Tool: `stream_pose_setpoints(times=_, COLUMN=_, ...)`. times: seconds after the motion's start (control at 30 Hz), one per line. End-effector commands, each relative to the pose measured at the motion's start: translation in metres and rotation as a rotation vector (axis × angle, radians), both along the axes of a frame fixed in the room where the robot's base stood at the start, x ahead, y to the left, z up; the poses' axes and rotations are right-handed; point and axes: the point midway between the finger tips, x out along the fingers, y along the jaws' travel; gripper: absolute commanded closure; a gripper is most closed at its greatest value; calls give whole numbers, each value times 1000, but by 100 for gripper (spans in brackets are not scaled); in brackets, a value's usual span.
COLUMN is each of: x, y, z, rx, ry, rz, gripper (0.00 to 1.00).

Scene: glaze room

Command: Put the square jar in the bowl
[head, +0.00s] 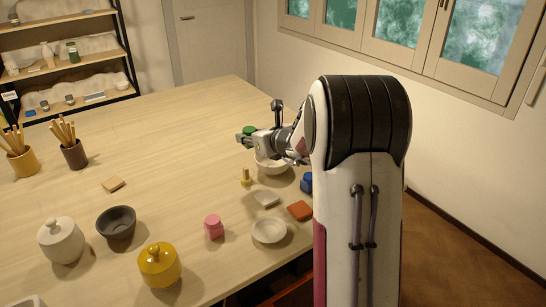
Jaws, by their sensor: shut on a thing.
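My gripper (247,137) is at the far side of the table, seen from behind and partly hidden by my own arm. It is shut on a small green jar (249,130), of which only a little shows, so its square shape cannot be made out. A white bowl (270,167) stands on the table just below and to the right of the gripper, partly covered by my arm. The green jar appears to the upper left of this bowl. A dark bowl (116,223) and a shallow pale bowl (268,231) stand nearer the front.
A pink jar (214,228), a blue jar (307,183), a small brass-coloured piece (246,177), and grey (267,198) and orange tiles (299,210) lie around. Yellow (159,267) and white lidded jars (61,242) stand front left. The back-middle table is clear.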

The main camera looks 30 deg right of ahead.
Motion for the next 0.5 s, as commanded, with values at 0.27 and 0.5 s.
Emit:
stream_pose_setpoints(times=0.27, x=4, y=-43, z=14, rx=-2, ry=-1, rz=-6, gripper=98)
stream_pose_setpoints(times=0.5, x=6, y=-55, z=18, rx=0, ry=-1, rz=-6, gripper=98)
